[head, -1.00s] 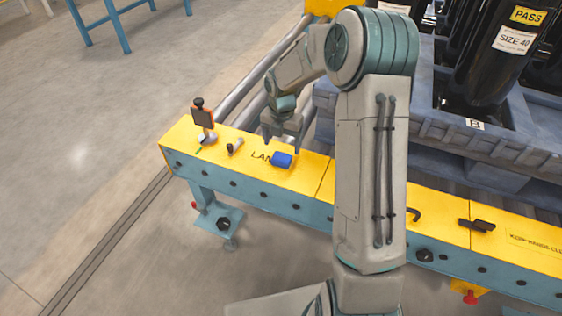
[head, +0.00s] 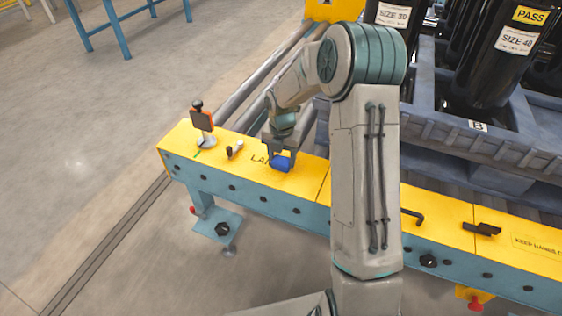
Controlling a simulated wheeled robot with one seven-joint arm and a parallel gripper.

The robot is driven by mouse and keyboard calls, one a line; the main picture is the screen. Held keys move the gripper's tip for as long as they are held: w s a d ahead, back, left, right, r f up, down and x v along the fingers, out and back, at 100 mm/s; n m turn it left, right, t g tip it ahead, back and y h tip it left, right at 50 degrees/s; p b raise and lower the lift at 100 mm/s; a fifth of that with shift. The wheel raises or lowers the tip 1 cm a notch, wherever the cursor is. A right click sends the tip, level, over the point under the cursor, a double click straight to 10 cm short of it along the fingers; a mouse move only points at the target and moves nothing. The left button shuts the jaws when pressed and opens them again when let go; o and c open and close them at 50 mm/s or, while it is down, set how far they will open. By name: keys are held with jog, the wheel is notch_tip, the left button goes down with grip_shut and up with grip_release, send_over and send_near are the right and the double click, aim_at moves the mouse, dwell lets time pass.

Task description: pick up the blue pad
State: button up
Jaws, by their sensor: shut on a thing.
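The blue pad (head: 281,163) is at the top of the yellow ledge (head: 310,178), over the black lettering. My gripper (head: 281,156) points down and is shut on the pad, with its fingers at the pad's sides. The fingers hide part of the pad. I cannot tell whether the pad still touches the ledge.
On the ledge to the left stand an orange-framed device (head: 203,122) and a small dark-and-light part (head: 235,149). To the right lie a black hook (head: 414,217) and a black latch (head: 481,229). Grey rollers (head: 240,92) and a blue-grey pallet crate (head: 440,128) are behind.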

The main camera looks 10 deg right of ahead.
aim_at(286, 160)
jog(key=r+p, duration=0.1)
jog(key=r, duration=0.1)
jog(key=d+r+p, duration=0.1)
jog(key=r, duration=0.2)
jog(key=shift+s+d, duration=0.1)
jog(key=shift+s, duration=0.1)
jog(key=s+d+r+p, duration=0.3)
jog(key=d+r, duration=0.3)
jog(key=d, duration=0.3)
jog(key=shift+s+d, duration=0.3)
jog(key=shift+s, duration=0.3)
jog(key=shift+o, duration=0.9)
jog(key=shift+c, duration=0.6)
